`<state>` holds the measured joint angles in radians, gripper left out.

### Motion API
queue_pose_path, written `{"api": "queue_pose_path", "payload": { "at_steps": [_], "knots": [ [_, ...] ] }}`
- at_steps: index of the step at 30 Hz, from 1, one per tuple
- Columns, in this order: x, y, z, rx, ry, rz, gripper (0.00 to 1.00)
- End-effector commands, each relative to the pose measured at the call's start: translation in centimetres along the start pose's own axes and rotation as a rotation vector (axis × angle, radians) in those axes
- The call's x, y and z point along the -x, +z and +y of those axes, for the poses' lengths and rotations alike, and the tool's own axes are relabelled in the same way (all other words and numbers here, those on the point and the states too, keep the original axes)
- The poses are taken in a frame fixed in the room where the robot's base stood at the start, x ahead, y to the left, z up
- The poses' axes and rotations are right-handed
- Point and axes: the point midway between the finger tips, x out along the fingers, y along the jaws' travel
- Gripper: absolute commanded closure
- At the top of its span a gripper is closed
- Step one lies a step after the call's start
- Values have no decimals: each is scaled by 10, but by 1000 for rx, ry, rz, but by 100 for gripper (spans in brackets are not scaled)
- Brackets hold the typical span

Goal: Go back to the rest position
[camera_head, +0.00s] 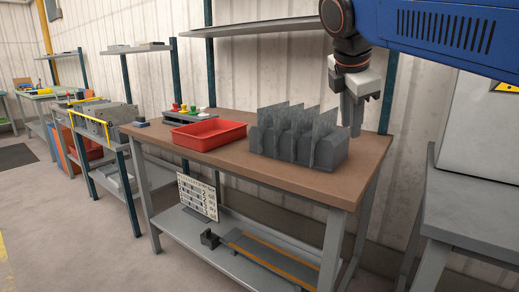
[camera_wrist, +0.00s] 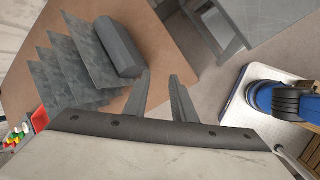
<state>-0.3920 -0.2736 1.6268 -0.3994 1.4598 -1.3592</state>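My gripper (camera_head: 351,118) hangs from the blue arm over the right back part of the brown table (camera_head: 335,190), close to the rack. In the wrist view its two fingers (camera_wrist: 162,98) stand apart with nothing between them. A dark grey rack (camera_head: 330,153) on the table holds several upright metal sheets (camera_head: 300,120). The sheets (camera_wrist: 75,60) and the rack (camera_wrist: 119,47) also show at the left of the wrist view, beside the fingers and apart from them.
A red tray (camera_head: 208,136) and a panel with coloured buttons (camera_head: 188,114) stand left of the rack. A shelf (camera_head: 255,27) runs above the table. A grey bench (camera_head: 470,212) stands at the right. The floor at the front left (camera_head: 90,240) is clear.

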Motion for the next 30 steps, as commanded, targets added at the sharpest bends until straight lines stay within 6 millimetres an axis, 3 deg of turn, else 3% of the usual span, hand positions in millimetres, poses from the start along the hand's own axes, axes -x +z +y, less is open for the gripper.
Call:
{"api": "queue_pose_path", "payload": {
  "at_steps": [1,9,21,25,30],
  "knots": [
    [-13,5,-23,-96,-8,14,76],
    [-82,4,-133,-658,-60,97,76],
    [-184,-32,-295,-1509,-174,172,76],
    [-204,-43,-324,-1680,-200,181,76],
    [-214,-49,-339,-1768,-213,184,76]
  ]
}}
